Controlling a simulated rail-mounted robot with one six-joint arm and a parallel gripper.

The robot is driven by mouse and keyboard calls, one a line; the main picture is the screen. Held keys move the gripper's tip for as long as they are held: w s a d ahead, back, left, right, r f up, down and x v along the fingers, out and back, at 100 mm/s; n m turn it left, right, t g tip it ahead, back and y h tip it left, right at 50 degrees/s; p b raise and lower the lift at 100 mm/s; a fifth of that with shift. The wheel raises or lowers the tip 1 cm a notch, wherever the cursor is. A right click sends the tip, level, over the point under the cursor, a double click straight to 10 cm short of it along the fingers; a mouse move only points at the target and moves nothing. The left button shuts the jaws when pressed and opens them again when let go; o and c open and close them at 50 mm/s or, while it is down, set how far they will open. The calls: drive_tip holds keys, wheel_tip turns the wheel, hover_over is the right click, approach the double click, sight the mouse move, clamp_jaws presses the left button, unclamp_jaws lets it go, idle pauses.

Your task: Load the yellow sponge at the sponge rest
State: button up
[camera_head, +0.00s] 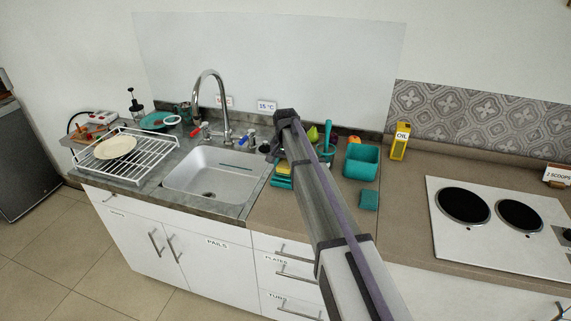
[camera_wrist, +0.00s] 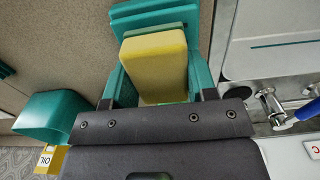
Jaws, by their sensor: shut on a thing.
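The yellow sponge (camera_wrist: 155,62) lies between the fingers of my gripper (camera_wrist: 157,82) in the wrist view, and the gripper is shut on it. A thin green layer shows along its far edge. A teal piece (camera_wrist: 150,18), seemingly the sponge rest, shows just beyond the sponge; I cannot tell whether the sponge touches it. In the head view the yellow sponge (camera_head: 283,168) shows above teal pieces (camera_head: 281,183) on the counter right of the sink. My arm hides part of this spot and most of the gripper.
A teal bin (camera_head: 361,162), a flat teal block (camera_head: 369,200) and a yellow oil carton (camera_head: 400,140) stand to the right. The sink (camera_head: 212,172) with its tall faucet (camera_head: 222,100) is to the left. A dish rack (camera_head: 128,160) and hob (camera_head: 490,225) lie farther out.

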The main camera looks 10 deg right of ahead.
sight(286, 162)
drive_tip(key=shift+f+b, duration=0.95)
drive_tip(key=shift+b, duration=0.05)
idle(1.3)
idle(0.5)
wheel_tip(286, 162, up, 7)
drive_tip(key=p, duration=0.7)
drive_tip(key=shift+r, duration=0.1)
